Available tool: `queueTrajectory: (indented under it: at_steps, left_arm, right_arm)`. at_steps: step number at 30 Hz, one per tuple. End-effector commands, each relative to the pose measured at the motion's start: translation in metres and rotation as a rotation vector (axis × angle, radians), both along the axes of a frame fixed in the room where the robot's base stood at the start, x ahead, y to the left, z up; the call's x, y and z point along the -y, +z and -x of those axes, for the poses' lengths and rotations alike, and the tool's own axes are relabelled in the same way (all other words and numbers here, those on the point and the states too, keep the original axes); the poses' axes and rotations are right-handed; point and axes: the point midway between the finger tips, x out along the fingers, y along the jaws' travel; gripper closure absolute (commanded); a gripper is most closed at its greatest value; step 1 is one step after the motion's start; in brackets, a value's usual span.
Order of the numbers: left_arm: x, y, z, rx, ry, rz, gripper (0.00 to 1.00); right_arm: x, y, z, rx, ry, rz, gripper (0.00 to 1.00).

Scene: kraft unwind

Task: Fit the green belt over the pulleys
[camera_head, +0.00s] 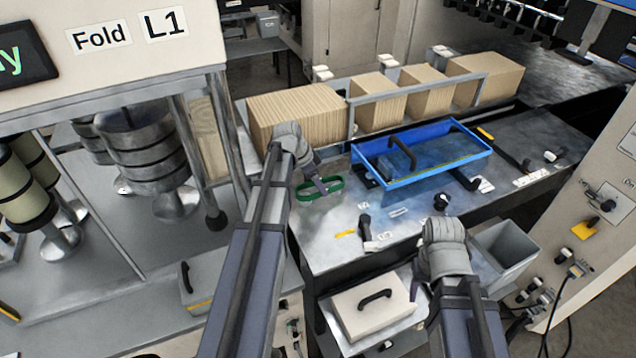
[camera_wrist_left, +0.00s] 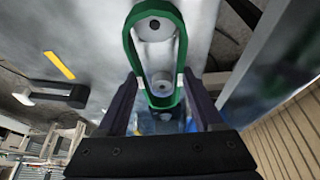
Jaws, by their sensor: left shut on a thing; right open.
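The green belt (camera_head: 320,189) is a loop low over the grey metal table, at its left end. My left gripper (camera_head: 316,181) is shut on the belt's near end; in the left wrist view its fingers sit either side of the belt (camera_wrist_left: 126,45). Two grey pulleys, a larger one (camera_wrist_left: 155,27) and a smaller one (camera_wrist_left: 161,84), show inside the loop in that view. I cannot tell whether the belt sits in their grooves or above them. My right gripper (camera_head: 443,243) is open over the table's front edge, away from the belt; its fingertips are mostly hidden by the wrist.
A blue tray (camera_head: 372,171) stands on the table right of the belt. Brown kraft stacks (camera_head: 295,112) line the back behind a grey rail. A grey open bin (camera_head: 505,250) and a beige box with a black handle (camera_head: 371,307) are at the front.

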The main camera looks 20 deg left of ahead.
Motion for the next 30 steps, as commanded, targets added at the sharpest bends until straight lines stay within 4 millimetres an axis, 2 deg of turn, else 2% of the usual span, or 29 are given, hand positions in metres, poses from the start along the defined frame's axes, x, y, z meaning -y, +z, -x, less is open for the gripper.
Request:
queueTrajectory:
  at_steps: [7,8,9,30]
  left_arm:
    - [0.000,-0.014,0.000,0.000,0.000,0.000,0.90]
    - [0.000,-0.015,0.000,0.000,0.000,0.000,0.99]
    - [0.000,-0.016,0.000,0.000,0.000,0.000,1.00]
    - [-0.001,-0.018,0.002,-0.003,0.001,-0.001,1.00]
  right_arm:
    - [0.000,-0.014,0.000,0.000,0.003,0.001,0.45]
    - [0.000,-0.015,0.000,0.000,0.003,0.001,0.45]
    - [0.000,-0.016,0.000,0.000,0.004,0.001,0.45]
    - [0.000,-0.018,0.000,0.000,0.004,0.001,0.45]
